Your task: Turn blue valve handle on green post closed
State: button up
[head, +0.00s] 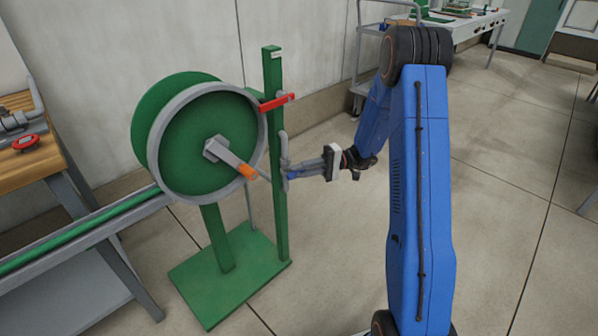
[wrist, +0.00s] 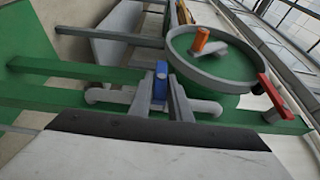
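The green post (head: 275,150) stands upright on a green base beside the big reel. A grey pipe (head: 284,150) runs along the post at mid height. The blue valve handle (head: 292,175) is at this pipe, small and partly hidden by my gripper (head: 304,167). In the wrist view the blue handle (wrist: 161,80) sits between the two grey fingers of my gripper (wrist: 163,88), which look closed against its sides. The grey pipe ends (wrist: 98,96) show to either side of it. How the handle lies relative to the pipe is hard to tell.
A red handle (head: 277,102) sits higher on the same post. The green and grey reel (head: 205,140), with an orange-tipped crank (head: 246,171), is just left of the post. A wooden bench (head: 35,155) stands at far left. Floor right of my arm is clear.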

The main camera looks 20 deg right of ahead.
jog(key=o, duration=0.3)
jog(key=shift+d, duration=0.1)
jog(key=d, duration=0.5)
jog(key=w+d, duration=0.1)
jog(key=d, duration=1.1)
jog(key=shift+w+f, duration=0.2)
jog(key=shift+w, duration=0.15)
